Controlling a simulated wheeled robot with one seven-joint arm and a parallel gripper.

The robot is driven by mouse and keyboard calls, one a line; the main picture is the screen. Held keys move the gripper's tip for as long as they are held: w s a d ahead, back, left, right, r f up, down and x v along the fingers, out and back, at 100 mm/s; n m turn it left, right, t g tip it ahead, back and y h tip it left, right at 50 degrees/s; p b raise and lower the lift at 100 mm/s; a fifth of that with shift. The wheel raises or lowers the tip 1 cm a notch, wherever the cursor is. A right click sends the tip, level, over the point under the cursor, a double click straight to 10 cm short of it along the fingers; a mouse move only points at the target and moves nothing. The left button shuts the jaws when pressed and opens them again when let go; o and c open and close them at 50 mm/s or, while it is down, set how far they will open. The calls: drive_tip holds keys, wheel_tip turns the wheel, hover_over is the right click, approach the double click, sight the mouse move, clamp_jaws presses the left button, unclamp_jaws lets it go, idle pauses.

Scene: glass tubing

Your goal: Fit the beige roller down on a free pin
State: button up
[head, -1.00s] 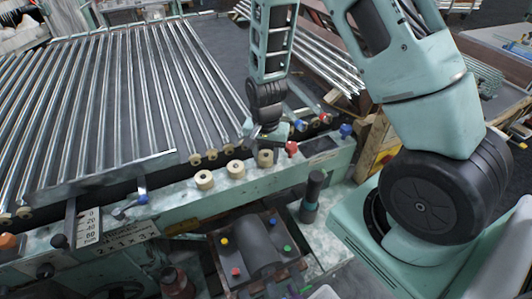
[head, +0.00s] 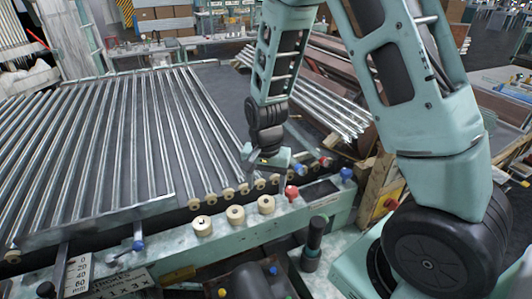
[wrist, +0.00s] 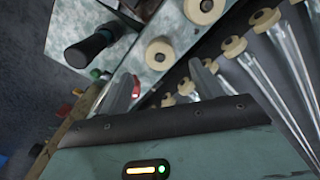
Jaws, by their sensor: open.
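Three short beige rollers stand in a row on the pale green ledge, a left one (head: 202,226), a middle one (head: 235,215) and a right one (head: 266,204). Each shows a hole in its top. My gripper (head: 280,168) is over the ledge just behind the right roller, apart from it. In the wrist view my gripper (wrist: 164,82) has its two fingers apart with nothing held, and the right roller (wrist: 160,53) shows beyond the gap between them. The middle roller (wrist: 205,8) is at the top edge. I cannot make out a bare pin in either view.
Long glass tubes (head: 115,130) lie behind the ledge, with beige end wheels (head: 228,191) close to the rollers. A red knob (head: 292,192) and a blue knob (head: 346,173) rise from the ledge at the right. A black upright handle (head: 315,232) stands in front.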

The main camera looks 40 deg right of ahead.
wheel_tip(320, 180, up, 11)
idle(0.3)
idle(0.5)
